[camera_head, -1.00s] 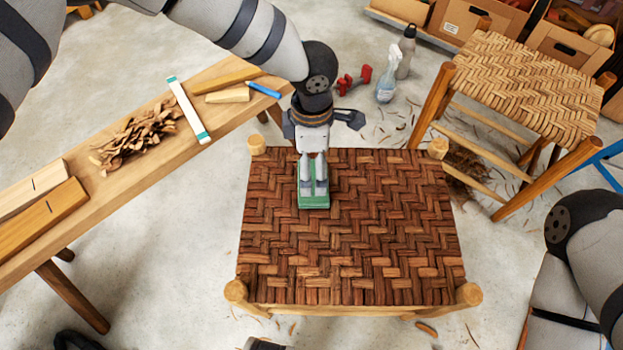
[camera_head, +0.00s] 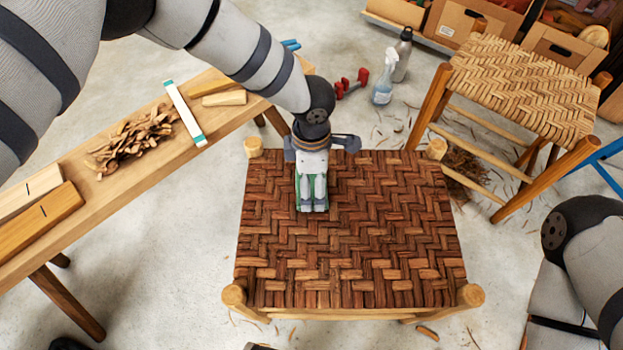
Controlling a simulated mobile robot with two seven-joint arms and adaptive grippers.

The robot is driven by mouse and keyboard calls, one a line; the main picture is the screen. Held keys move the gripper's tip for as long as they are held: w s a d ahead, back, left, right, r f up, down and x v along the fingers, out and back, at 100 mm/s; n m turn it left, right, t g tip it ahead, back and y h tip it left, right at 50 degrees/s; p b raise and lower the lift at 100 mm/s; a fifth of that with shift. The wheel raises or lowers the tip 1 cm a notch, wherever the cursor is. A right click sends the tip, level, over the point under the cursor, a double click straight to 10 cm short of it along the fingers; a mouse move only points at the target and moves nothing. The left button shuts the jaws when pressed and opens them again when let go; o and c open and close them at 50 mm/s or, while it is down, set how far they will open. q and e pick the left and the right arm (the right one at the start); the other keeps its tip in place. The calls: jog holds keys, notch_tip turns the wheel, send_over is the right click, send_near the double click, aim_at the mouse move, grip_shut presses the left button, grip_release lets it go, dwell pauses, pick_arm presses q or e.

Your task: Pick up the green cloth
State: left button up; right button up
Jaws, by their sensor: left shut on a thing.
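The green cloth (camera_head: 326,204) is a small folded piece near the back left part of the dark woven bark seat (camera_head: 380,240). Most of it is hidden behind my left gripper (camera_head: 312,205), with only thin green edges showing at the fingers. My left gripper points down from above and is shut on the cloth. I cannot tell whether the cloth still touches the seat. My right arm shows at the right edge, but its gripper is out of view.
A wooden bench (camera_head: 150,170) with bark shavings (camera_head: 135,140) and wood pieces stands at the left. A lighter woven stool (camera_head: 525,85) stands at the back right. A spray bottle (camera_head: 383,80) and a grey bottle (camera_head: 403,55) stand on the floor behind. The rest of the seat is clear.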

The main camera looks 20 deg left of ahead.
pick_arm(q)
jog(key=shift+r, duration=0.35)
jog(key=r, duration=0.2)
jog(key=r+p, duration=0.1)
jog(key=shift+w+a+r, duration=0.2)
jog(key=shift+w+a, duration=0.1)
jog(key=a+r, duration=0.1)
jog(key=w+a+r, duration=0.2)
jog(key=r, duration=0.1)
jog(key=shift+w+r, duration=0.1)
jog(key=w+a+r, duration=0.4)
jog(key=w+a, duration=0.1)
jog(key=a, duration=0.2)
jog(key=shift+w+a+r, duration=0.25)
jog(key=shift+w+r, duration=0.05)
jog(key=shift+w, duration=0.1)
